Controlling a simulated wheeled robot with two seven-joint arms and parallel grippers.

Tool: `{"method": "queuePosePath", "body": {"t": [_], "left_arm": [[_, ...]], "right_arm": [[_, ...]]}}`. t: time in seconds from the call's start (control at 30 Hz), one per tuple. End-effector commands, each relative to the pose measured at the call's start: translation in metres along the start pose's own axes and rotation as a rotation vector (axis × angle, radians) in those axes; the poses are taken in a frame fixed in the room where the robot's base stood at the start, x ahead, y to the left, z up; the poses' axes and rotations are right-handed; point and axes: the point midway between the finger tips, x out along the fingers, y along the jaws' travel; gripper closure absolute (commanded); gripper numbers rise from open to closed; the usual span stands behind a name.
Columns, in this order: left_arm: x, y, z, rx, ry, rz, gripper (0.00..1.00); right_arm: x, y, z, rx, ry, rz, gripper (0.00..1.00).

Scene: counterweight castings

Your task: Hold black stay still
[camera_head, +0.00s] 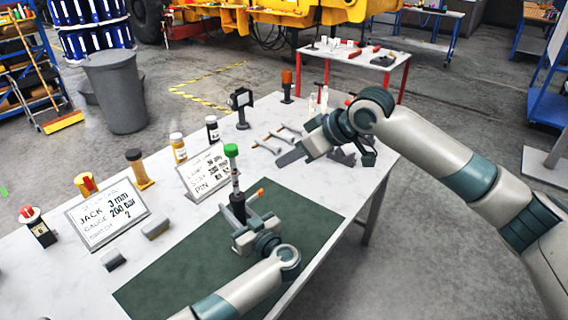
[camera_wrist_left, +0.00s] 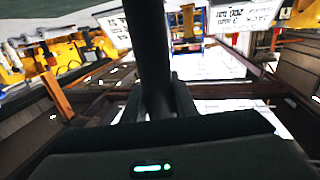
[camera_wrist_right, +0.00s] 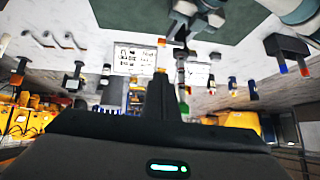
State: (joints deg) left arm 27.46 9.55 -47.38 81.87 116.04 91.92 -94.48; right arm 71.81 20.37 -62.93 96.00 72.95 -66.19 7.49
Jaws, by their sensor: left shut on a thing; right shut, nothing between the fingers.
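My left gripper (camera_head: 239,220) is over the green mat (camera_head: 185,270) and shut on the black stay (camera_head: 238,204). In the head view the stay stands roughly upright, with a grey shaft and a green cap (camera_head: 231,150) in line above it. In the left wrist view the stay (camera_wrist_left: 150,50) is a dark rod rising between the fingers; its far end is cut off. My right gripper (camera_head: 288,157) is shut and empty, apart from the stay, over the far right part of the table. Its closed fingers show in the right wrist view (camera_wrist_right: 161,103).
Two printed signs (camera_head: 107,213) (camera_head: 206,172) stand on the table. Bottles (camera_head: 178,148) and small fittings line the far side. Two grey blocks (camera_head: 113,260) (camera_head: 155,228) lie left of the mat. Hook-like metal parts (camera_head: 268,145) lie near my right gripper. The front of the mat is clear.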

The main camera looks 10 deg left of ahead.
Motion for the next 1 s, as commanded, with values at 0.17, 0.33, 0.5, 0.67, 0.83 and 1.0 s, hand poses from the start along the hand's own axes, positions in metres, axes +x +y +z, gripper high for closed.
{"method": "queuePosePath", "body": {"t": [0.17, 0.33, 0.5, 0.67, 0.83, 1.0], "left_arm": [[0.000, 0.000, 0.001, 0.001, -0.001, 0.000, 1.00], [0.000, 0.000, 0.001, 0.001, -0.001, 0.000, 1.00], [0.000, 0.000, 0.001, 0.001, -0.001, 0.000, 1.00], [0.000, 0.000, 0.001, 0.001, -0.001, 0.000, 1.00], [0.000, 0.000, 0.001, 0.001, -0.001, 0.000, 1.00], [0.000, 0.000, 0.001, 0.001, -0.001, 0.000, 1.00]], "right_arm": [[0.024, 0.000, 0.001, 0.000, -0.002, 0.000, 1.00], [0.053, -0.001, 0.000, 0.001, -0.002, -0.001, 1.00], [0.083, 0.000, 0.001, 0.001, -0.002, 0.001, 1.00], [0.102, 0.000, 0.015, 0.001, -0.002, 0.000, 1.00], [0.112, 0.001, 0.025, 0.001, -0.001, 0.001, 1.00], [0.116, 0.001, 0.029, 0.000, 0.000, 0.001, 1.00]]}}
